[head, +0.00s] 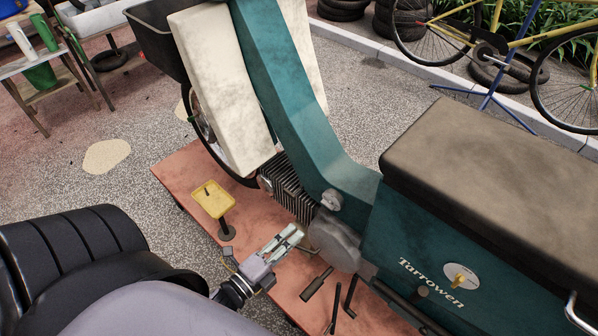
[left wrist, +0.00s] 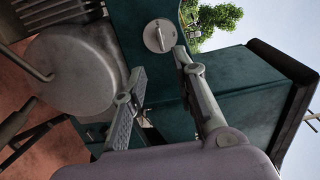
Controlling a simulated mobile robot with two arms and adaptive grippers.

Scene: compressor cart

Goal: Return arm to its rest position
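My left gripper (head: 290,238) is in the lower middle of the head view, beside the teal moped's (head: 290,80) engine and over the red platform (head: 185,170). In the left wrist view its two fingers (left wrist: 165,85) stand apart with nothing held between them. A round grey knob (left wrist: 160,35) on the teal body is beyond the fingertips and clear of them; it also shows in the head view (head: 333,199). My right gripper is in neither view.
A yellow tray on a stand (head: 213,198) is left of my gripper. The engine cover (head: 338,238) and pedal (head: 316,283) are close on its right. A side panel has a round plate with a yellow piece (head: 461,276). Open ground (head: 120,190) lies left.

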